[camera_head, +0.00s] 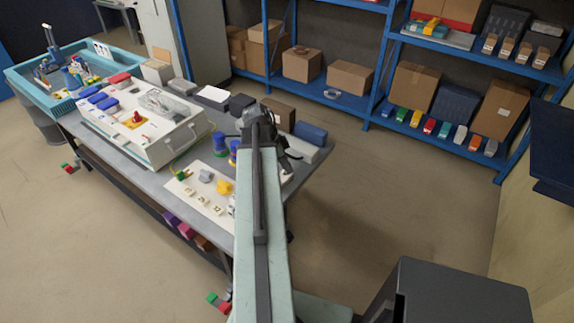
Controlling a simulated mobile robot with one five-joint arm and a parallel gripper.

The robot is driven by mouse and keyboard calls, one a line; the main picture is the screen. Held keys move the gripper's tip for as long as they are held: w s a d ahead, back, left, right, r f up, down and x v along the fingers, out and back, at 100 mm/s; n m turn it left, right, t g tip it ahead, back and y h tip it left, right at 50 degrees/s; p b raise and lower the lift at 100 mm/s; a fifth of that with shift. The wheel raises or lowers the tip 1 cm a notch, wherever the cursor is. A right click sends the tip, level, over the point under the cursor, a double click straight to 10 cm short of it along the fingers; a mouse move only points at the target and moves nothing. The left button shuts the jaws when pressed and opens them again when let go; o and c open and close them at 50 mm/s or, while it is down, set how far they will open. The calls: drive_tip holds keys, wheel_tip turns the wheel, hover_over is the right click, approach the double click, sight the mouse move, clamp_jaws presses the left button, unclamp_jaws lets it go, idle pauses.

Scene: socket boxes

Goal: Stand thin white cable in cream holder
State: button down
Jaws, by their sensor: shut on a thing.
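My arm reaches from the bottom edge over the right part of the grey workbench (155,183). My gripper (284,143) shows only as dark parts at the arm's far end. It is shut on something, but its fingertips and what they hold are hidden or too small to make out. I cannot pick out the thin white cable. A cream board (188,205) lies on the bench left of my arm, with several small cream blocks (203,201) on it. I cannot tell which cream piece is the holder.
A large white case (165,150) stands on the bench's left half. Blue spools (220,143), a yellow piece (224,187) and a grey piece (206,175) are near my arm.

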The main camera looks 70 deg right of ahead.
drive_tip(key=c, duration=1.4)
unclamp_jaws()
drive_tip(key=p+v, duration=0.7)
drive_tip(key=v, duration=0.1)
drive_tip(key=shift+p, duration=0.3)
wheel_tip(320, 180, up, 7)
drive_tip(key=p, duration=0.6)
drive_tip(key=shift+p, duration=0.4)
drive_tip(key=shift+f, duration=0.1)
